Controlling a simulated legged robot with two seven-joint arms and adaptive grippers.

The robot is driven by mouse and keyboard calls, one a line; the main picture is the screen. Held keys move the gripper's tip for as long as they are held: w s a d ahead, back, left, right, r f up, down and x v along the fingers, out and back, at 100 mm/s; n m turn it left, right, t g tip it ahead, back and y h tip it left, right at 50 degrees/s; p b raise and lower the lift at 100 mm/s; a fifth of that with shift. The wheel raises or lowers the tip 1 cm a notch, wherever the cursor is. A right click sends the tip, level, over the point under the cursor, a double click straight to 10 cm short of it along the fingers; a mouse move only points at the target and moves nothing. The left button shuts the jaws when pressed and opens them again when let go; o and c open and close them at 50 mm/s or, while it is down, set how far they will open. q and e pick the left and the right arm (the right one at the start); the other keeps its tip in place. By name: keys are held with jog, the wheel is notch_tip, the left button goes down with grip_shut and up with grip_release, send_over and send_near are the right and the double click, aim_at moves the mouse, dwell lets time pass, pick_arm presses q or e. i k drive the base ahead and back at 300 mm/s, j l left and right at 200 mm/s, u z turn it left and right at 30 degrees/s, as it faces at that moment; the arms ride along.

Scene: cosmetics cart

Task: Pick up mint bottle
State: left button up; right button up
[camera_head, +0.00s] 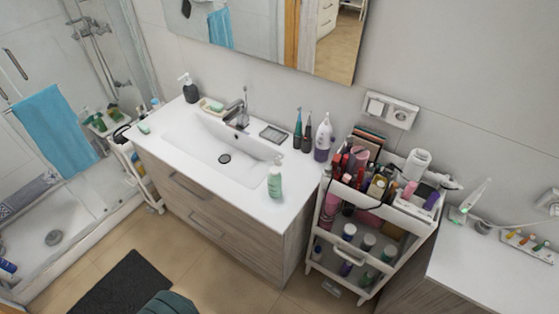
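A mint green bottle (275,183) with a paler top stands upright on the white vanity counter (297,190), near its front right edge, to the right of the sink basin. Nothing touches it and its front is in full view. Neither my left nor my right gripper is in the head view.
A white cart (392,215) full of cosmetics stands right of the vanity. Several dark and white bottles line the counter's back right, including a white-and-purple bottle (323,138). A faucet (238,112) rises behind the basin. The counter around the mint bottle is clear.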

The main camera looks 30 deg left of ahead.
aim_at(274, 177)
jog(key=u, duration=1.45)
jog(key=i+j+z, duration=0.25)
jog(key=j, duration=0.15)
